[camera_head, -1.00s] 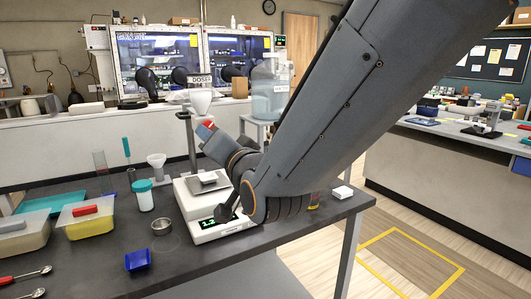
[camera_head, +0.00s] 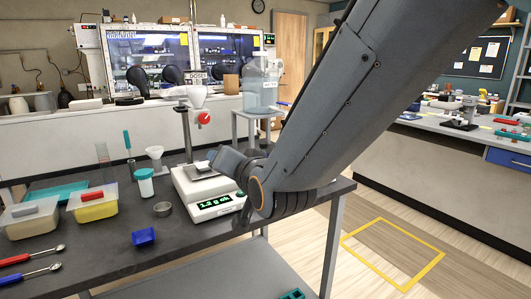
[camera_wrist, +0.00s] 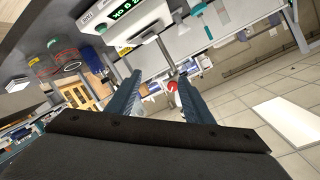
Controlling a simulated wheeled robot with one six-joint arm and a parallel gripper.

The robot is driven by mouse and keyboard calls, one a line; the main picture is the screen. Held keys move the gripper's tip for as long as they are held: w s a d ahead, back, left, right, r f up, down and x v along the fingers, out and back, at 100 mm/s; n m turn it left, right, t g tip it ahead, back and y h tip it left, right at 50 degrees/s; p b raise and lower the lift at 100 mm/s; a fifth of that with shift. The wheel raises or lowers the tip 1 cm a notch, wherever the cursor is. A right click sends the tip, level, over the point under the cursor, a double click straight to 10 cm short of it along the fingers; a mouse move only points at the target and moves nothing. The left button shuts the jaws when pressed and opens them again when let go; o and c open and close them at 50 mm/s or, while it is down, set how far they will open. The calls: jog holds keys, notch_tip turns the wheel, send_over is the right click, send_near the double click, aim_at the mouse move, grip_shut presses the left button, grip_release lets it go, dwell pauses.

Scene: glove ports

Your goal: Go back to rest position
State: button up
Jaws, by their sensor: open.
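My gripper (camera_head: 228,160) is in front of the right side of the white scale (camera_head: 195,198), its fingertips hard to make out in the head view. In the wrist view my gripper (camera_wrist: 158,75) has its two blue-grey fingers wide apart with nothing between them. The scale shows a green reading of about 1.2 g and "ok", and it also shows in the wrist view (camera_wrist: 138,30). Behind it stands the doser with a white hopper (camera_head: 197,95) and a red knob (camera_head: 203,117). My arm crosses the right half of the head view.
The dark bench (camera_head: 110,255) holds a blue tray (camera_head: 143,237), a metal cup (camera_head: 162,209), a teal-capped jar (camera_head: 144,182), a white funnel (camera_head: 155,155), two tubs and two spoons. A yellow floor square (camera_head: 393,253) lies to the right, on clear floor.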

jog(key=s+d+f+n+g+h, duration=0.1)
jog(key=d+f+g+h, duration=0.15)
jog(key=d+f, duration=0.45)
jog(key=s+d+f+g+h, duration=0.2)
jog(key=d+f+g, duration=0.1)
jog(key=d+f, duration=0.35)
jog(key=s+d+f+g+h, duration=0.1)
jog(key=s+d+f+g, duration=0.3)
jog(key=s+d, duration=0.3)
jog(key=s+d+f+n+g+h, duration=0.1)
jog(key=s+d+f+g, duration=0.2)
jog(key=s+d, duration=0.5)
jog(key=shift+s+f+g+h, duration=0.3)
jog(key=shift+f+g+h, duration=0.05)
jog(key=shift+g, duration=0.1)
jog(key=shift+a, duration=0.1)
